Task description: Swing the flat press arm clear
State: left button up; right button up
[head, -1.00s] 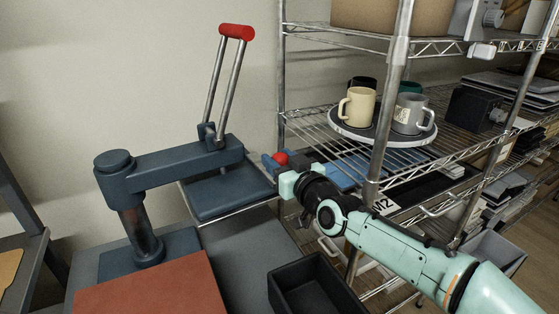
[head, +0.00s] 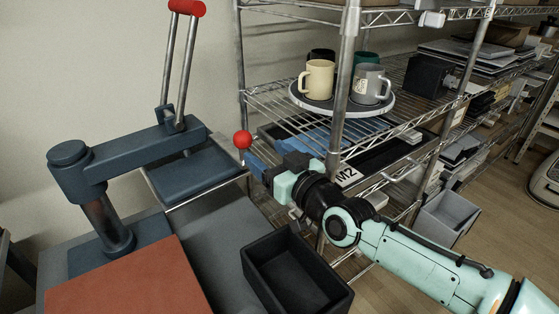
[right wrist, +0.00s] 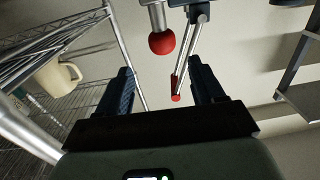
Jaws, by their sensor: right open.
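The dark blue press has a flat arm (head: 135,160) reaching right from its round column (head: 108,222), over a dark blue plate (head: 197,172). A lever with a red grip (head: 187,8) stands up near the arm's free end. A red ball knob (head: 243,139) shows just right of that end; it also shows on a grey stem in the right wrist view (right wrist: 162,42). My right gripper (head: 253,163) is open and empty, just below and right of the knob. In the wrist view the knob lies beyond the spread fingers, apparently apart from them. My left gripper is out of view.
A wire shelf rack with metal posts (head: 344,75) stands close behind my right arm. A round tray (head: 305,98) on it holds several mugs. A black open bin (head: 265,258) and a reddish-brown mat (head: 130,285) lie on the bench in front.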

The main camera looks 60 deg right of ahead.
jog(key=shift+v, duration=1.65)
